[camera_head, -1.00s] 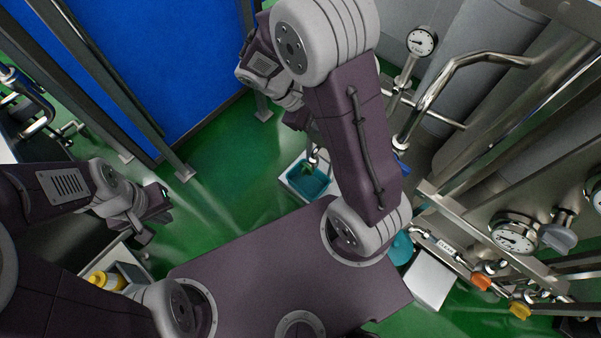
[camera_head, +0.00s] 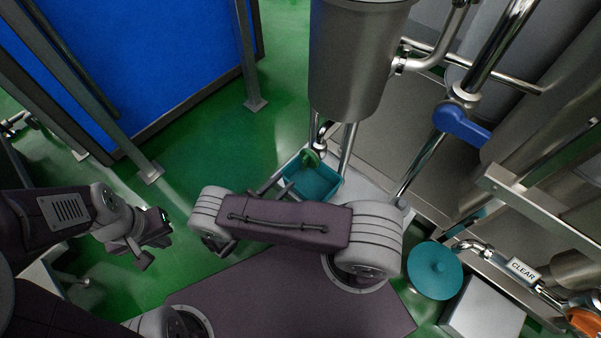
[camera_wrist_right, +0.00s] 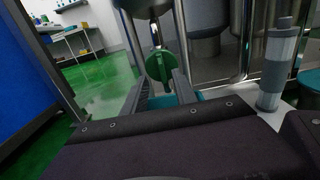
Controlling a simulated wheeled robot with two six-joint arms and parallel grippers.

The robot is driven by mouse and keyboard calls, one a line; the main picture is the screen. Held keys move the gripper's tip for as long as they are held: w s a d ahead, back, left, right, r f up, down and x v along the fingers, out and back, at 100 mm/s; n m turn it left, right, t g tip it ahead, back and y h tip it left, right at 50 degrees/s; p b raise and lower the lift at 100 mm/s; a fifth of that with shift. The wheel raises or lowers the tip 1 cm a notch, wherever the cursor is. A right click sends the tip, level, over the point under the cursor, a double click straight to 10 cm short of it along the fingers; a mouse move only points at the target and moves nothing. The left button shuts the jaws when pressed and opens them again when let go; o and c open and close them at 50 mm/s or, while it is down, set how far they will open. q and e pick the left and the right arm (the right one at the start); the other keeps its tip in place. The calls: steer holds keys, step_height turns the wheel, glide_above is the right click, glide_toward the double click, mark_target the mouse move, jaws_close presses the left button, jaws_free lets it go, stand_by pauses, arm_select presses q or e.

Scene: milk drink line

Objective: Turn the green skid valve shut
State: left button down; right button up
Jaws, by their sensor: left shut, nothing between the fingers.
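The green valve (camera_head: 310,158) hangs on the pipe under a steel vessel, above a teal bin (camera_head: 322,187). In the right wrist view the green handle (camera_wrist_right: 159,64) stands roughly upright, straight ahead of my right gripper (camera_wrist_right: 160,80). The right fingers are apart and empty, pointing at the handle, which appears between their tips. I cannot tell whether they touch it. In the head view the right gripper (camera_head: 284,180) is near the bin, partly hidden by my arm. My left gripper (camera_head: 146,240) is shut and empty at the left, far from the valve.
The steel vessel (camera_head: 358,70) and its legs stand just above the valve. A blue lever (camera_head: 462,124) is on a pipe to the right. A round teal lid (camera_head: 434,272), a white box (camera_head: 484,310) and an orange handle (camera_head: 585,320) are lower right. Green floor is open left.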

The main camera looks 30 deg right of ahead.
mark_target(303, 162)
steer(key=b+x, duration=0.3)
steer(key=x, duration=0.5)
steer(key=shift+s, duration=0.1)
steer(key=shift+w+d+r, duration=0.15)
steer(key=shift+w+d, duration=0.15)
steer(key=shift+d, duration=0.2)
jaws_close()
